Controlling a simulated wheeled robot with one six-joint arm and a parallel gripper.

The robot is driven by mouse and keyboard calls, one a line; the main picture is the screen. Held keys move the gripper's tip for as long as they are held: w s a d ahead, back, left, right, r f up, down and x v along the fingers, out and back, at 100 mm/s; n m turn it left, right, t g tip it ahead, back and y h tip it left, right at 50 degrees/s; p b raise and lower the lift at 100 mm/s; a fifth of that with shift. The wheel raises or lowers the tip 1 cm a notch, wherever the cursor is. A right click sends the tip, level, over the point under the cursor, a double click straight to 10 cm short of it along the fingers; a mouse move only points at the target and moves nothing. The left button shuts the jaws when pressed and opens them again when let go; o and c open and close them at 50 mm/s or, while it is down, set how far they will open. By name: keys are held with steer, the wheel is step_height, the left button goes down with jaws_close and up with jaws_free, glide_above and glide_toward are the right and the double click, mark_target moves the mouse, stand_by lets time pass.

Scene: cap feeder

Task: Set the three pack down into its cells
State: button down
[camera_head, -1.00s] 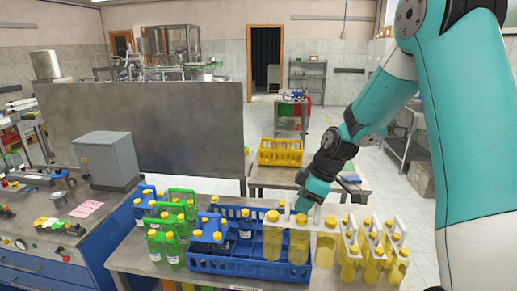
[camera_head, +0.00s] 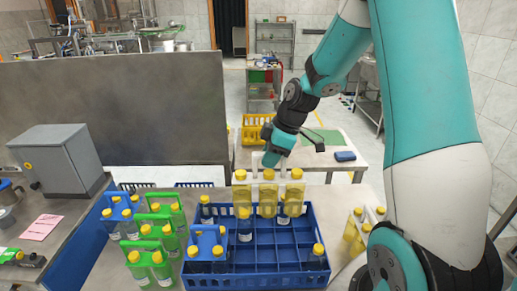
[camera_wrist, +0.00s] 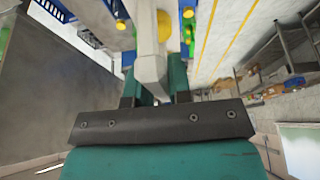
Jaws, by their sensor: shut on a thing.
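The three pack is a row of tall yellow bottles (camera_head: 268,200) with yellow caps and a white handle. My gripper (camera_head: 271,160) is shut on its handle; the wrist view shows the white handle (camera_wrist: 149,50) between the fingers (camera_wrist: 153,82). The pack hangs upright over the back part of a blue crate (camera_head: 262,283) with divided cells. The bottle bottoms show in front of the back cells; I cannot tell their exact height above them. The cells directly under the pack are partly hidden by it.
The crate also holds a blue-handled pack (camera_head: 208,246) at front left and several single dark bottles, one at the right (camera_head: 316,258). Green packs (camera_head: 150,255) stand left of the crate, yellow packs (camera_head: 358,232) right. Several middle and right cells are empty.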

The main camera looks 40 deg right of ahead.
mark_target(294, 176)
steer(key=shift+w+f, duration=0.15)
steer(key=shift+f, duration=0.2)
step_height(294, 176, down, 22)
steer(key=b, duration=1.6)
steer(key=shift+r, duration=0.25)
steer(key=shift+f+b, duration=0.55)
steer(key=shift+b, duration=0.1)
steer(key=c, duration=1)
jaws_free()
steer(key=shift+o, duration=0.2)
steer(key=b+v, duration=0.1)
steer(key=v, duration=1.5)
steer(key=shift+r, duration=0.25)
steer(key=shift+s+d+r, duration=0.2)
steer(key=shift+s+r, duration=0.05)
steer(key=shift+r, duration=0.2)
